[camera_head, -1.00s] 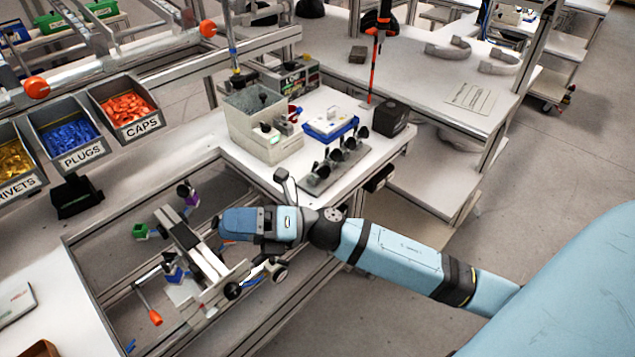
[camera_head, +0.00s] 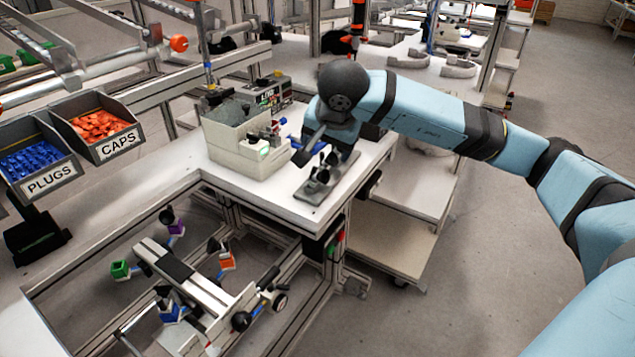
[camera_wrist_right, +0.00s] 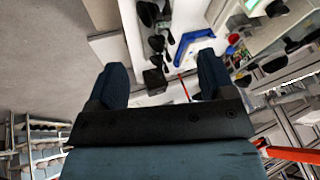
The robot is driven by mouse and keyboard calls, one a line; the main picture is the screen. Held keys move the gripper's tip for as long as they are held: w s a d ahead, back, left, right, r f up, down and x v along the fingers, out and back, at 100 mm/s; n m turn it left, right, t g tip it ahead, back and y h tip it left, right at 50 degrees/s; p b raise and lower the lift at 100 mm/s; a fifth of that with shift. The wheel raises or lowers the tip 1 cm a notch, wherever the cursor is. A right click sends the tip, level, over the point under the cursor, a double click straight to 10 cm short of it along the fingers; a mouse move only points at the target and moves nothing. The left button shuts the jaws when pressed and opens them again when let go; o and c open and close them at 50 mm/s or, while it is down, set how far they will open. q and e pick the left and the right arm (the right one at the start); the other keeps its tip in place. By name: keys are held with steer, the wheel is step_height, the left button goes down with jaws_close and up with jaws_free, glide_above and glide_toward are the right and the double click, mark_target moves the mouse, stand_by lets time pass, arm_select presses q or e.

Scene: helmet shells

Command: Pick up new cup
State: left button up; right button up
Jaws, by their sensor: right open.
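Small black cups (camera_head: 323,174) stand on a grey rack (camera_head: 311,195) near the front right corner of the white table. In the right wrist view, dark cups (camera_wrist_right: 158,43) show just beyond the fingertips. My right gripper (camera_head: 318,154) is above the rack and hides part of it in the head view. In the right wrist view its two fingers (camera_wrist_right: 162,62) are spread wide, with nothing between them. I cannot tell its exact height above the cups. My left gripper is not in view.
A grey-white machine (camera_head: 238,150) stands left of the rack. A fixture (camera_head: 195,280) with coloured blocks sits lower left. Bins of plugs (camera_head: 35,163) and caps (camera_head: 100,125) are at left.

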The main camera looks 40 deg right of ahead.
mark_target(320, 175)
steer(key=x, duration=0.6)
steer(key=shift+w+f, duration=0.15)
steer(key=shift+f, duration=0.2)
steer(key=shift+s+x, duration=0.15)
steer(key=shift+x, duration=1.2)
steer(key=shift+s+x, duration=0.15)
steer(key=shift+x, duration=1.25)
steer(key=shift+a+f, duration=0.1)
steer(key=c, duration=1)
step_height(320, 175, up, 20)
